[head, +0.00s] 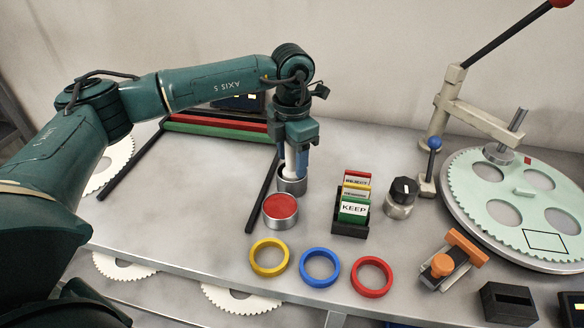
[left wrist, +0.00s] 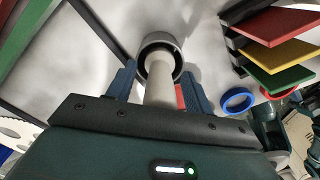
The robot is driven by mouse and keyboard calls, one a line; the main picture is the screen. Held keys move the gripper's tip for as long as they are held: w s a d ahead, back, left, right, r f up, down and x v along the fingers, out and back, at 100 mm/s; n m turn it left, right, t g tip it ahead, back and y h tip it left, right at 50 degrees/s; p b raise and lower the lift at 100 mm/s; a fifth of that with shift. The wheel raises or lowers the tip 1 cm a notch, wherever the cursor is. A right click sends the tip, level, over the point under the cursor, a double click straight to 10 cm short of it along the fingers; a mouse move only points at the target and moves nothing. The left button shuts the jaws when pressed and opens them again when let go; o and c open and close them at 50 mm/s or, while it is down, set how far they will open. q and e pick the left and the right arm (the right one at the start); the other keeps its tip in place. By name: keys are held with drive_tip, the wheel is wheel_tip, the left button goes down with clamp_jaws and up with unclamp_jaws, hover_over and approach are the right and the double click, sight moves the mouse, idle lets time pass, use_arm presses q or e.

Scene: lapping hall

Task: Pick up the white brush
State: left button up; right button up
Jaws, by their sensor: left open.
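The white brush (left wrist: 159,82) shows in the left wrist view as a pale handle standing in a round grey cup (left wrist: 148,42). In the head view the cup (head: 292,186) stands on the table, and my left gripper (head: 294,168) points down over it. In the left wrist view my left gripper (left wrist: 160,80) is open, with one blue finger on each side of the handle and visible gaps. The brush's lower end is hidden in the cup. My right gripper is in neither view.
A red-topped tin (head: 281,208) stands just in front of the cup. A black card box (head: 349,224) and a dark-knobbed cylinder (head: 400,198) stand to the right. Yellow (head: 269,258), blue (head: 320,267) and red (head: 371,277) rings lie along the front edge.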

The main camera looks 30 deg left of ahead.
use_arm(q)
drive_tip(key=shift+f, duration=0.2)
drive_tip(key=c, duration=1.1)
drive_tip(key=shift+r, duration=0.1)
